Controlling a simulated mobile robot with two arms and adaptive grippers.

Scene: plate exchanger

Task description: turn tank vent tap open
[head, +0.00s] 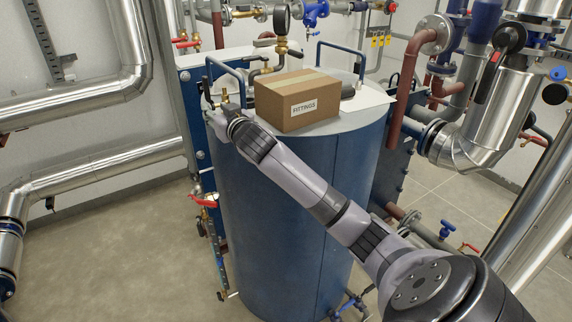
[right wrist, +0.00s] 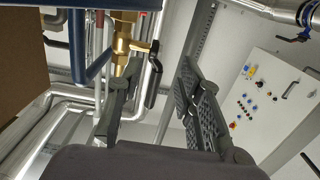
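The tank (head: 290,200) is a tall blue cylinder in the head view. My right gripper (head: 217,104) is at the left rim of its top, small and partly hidden by its own wrist. In the right wrist view, a brass tap (right wrist: 122,45) with a black lever (right wrist: 153,76) shows at upper left. The right gripper (right wrist: 158,78) is open there, its two dark fingers well apart. The lever appears between the fingers, nearer the left one; I cannot tell whether it touches. My left gripper is in neither view.
A cardboard box (head: 298,100) labelled FITTINGS stands on the tank top, right of my right gripper. Blue handrails (head: 226,68) rise beside it. Silver pipes (head: 90,95) run along the left wall. Floor at left is clear.

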